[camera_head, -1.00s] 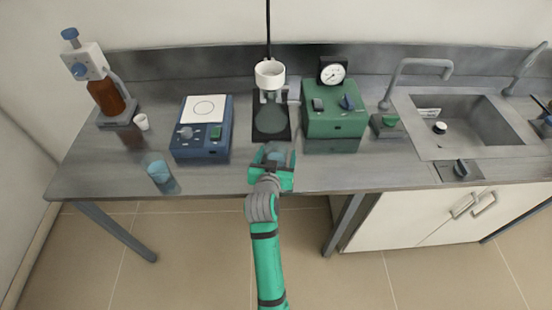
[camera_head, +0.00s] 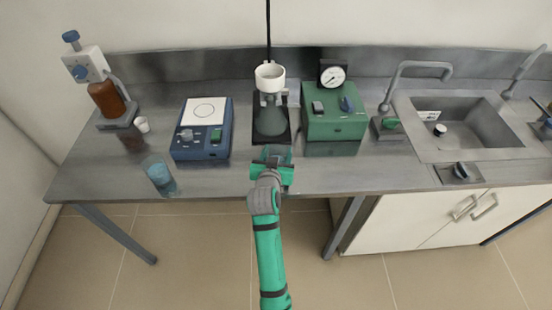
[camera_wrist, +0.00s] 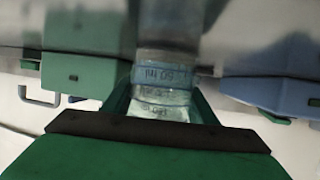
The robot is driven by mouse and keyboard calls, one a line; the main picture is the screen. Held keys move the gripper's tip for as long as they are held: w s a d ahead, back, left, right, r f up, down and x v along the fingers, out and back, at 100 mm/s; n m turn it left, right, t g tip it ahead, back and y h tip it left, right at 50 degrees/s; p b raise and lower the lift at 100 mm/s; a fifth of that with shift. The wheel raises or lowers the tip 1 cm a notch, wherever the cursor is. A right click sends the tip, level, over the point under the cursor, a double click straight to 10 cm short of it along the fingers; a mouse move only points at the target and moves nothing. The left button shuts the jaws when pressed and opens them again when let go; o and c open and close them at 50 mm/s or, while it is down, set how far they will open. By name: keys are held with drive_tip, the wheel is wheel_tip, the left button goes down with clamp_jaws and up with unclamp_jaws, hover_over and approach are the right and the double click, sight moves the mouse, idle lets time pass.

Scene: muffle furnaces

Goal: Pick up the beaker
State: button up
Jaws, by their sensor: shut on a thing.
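My gripper (camera_head: 273,160) is over the front part of the bench, in front of the filter flask. It is shut on a clear glass beaker (camera_wrist: 163,78) with volume marks, one reading 50 ml. In the wrist view the beaker sits between the green jaws and looks in line with them. In the head view the gripper mostly hides it, and I cannot tell whether its base touches the bench. Another glass beaker (camera_head: 158,171), bluish, stands at the bench's front left.
A filter flask (camera_head: 270,121) with a white funnel (camera_head: 270,75) stands just behind my gripper. A blue hotplate (camera_head: 202,140) is to the left, a green box with gauge (camera_head: 335,124) to the right. A bottle dispenser (camera_head: 107,98) and small white cup (camera_head: 142,124) are far left; a sink (camera_head: 465,120) is right.

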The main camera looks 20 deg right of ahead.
sight(277, 147)
drive_tip(key=shift+r, duration=0.1)
drive_tip(key=shift+r, duration=0.5)
wheel_tip(277, 147, up, 2)
drive_tip(key=shift+r, duration=0.1)
drive_tip(key=s+a+r, duration=0.1)
drive_tip(key=s+r, duration=0.8)
drive_tip(key=s, duration=0.5)
drive_tip(key=shift+a+r, duration=0.2)
drive_tip(key=shift+r, duration=0.1)
